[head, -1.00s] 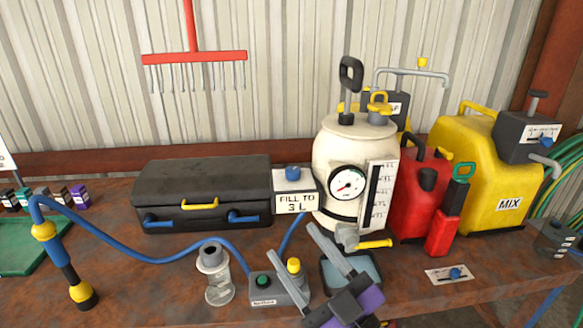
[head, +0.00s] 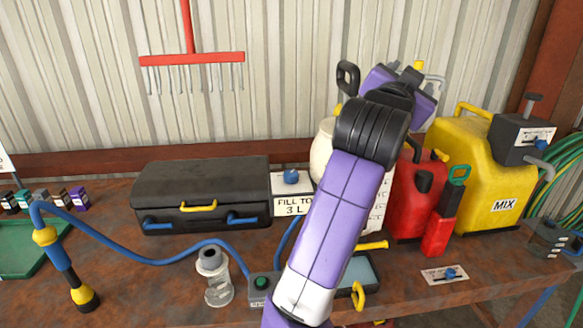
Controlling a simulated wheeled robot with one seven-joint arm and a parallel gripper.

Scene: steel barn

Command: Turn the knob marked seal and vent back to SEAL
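Three blue knobs show in the head view; lettering beside two is too small to read, so I cannot tell which is marked seal and vent. One blue knob (head: 450,273) sits on a small white plate lying on the bench at front right. Another blue knob (head: 541,142) is on the dark box atop the yellow MIX can. A third blue knob (head: 291,176) tops the box labelled FILL TO 3 L. My gripper (head: 400,88) is raised at the back, around the cream tank's top and left of the yellow can. Its fingers are hidden behind my wrist.
My arm covers most of the cream tank (head: 323,150) and its gauge. A red can (head: 408,200) and yellow MIX can (head: 480,180) stand to the right. A black case (head: 200,180), blue hose (head: 130,250) and clear jar (head: 218,290) are left.

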